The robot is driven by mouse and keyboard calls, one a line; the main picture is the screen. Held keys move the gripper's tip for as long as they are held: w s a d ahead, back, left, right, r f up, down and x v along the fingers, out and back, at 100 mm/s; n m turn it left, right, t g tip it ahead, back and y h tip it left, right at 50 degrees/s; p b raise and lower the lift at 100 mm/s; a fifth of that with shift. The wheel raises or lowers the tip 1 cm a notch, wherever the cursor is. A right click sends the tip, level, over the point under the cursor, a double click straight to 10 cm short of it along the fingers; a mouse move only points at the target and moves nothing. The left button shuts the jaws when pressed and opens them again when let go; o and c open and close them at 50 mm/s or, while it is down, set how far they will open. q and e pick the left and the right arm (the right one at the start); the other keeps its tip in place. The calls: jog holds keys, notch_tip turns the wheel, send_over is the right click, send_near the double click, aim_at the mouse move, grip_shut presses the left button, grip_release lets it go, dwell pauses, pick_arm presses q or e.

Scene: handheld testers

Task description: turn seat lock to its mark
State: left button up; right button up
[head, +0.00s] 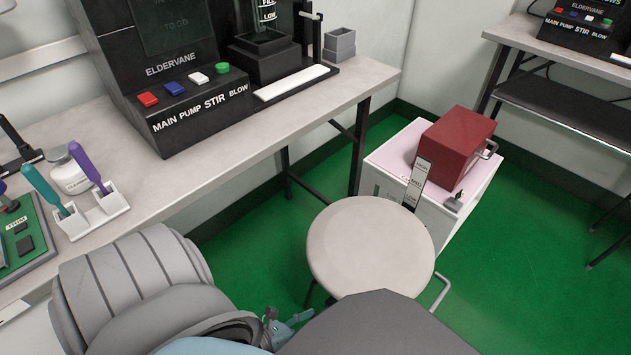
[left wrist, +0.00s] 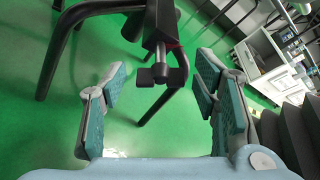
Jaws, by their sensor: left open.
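The round, pale stool seat (head: 370,245) stands in the middle of the head view. In the left wrist view, the stool's dark column (left wrist: 158,22) comes down from the top. A dark T-shaped lock (left wrist: 160,73) sits at its lower end, its crossbar roughly level in the picture. A small red patch, perhaps the mark, shows beside the column. My left gripper (left wrist: 158,82) is open, with teal-padded fingers on both sides of the lock and clear gaps to each. In the head view my arm hides most of this gripper, and the seat hides the lock.
Dark stool legs (left wrist: 50,55) stand close by on the left in the left wrist view. A white cabinet (head: 470,215) with a red box (head: 458,148) stands behind the stool. A bench (head: 250,135) runs along the left. Green floor (head: 540,260) is open at the right.

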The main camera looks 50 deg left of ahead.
pick_arm(q)
jog(key=shift+w, duration=0.3)
jog(key=shift+c, duration=0.6)
jog(key=c, duration=1.1)
jog(key=shift+o, duration=0.2)
jog(key=shift+s+f+n+h, duration=0.1)
jog(key=shift+n+h, duration=0.2)
jog(key=shift+n, duration=0.2)
jog(key=o, duration=1.2)
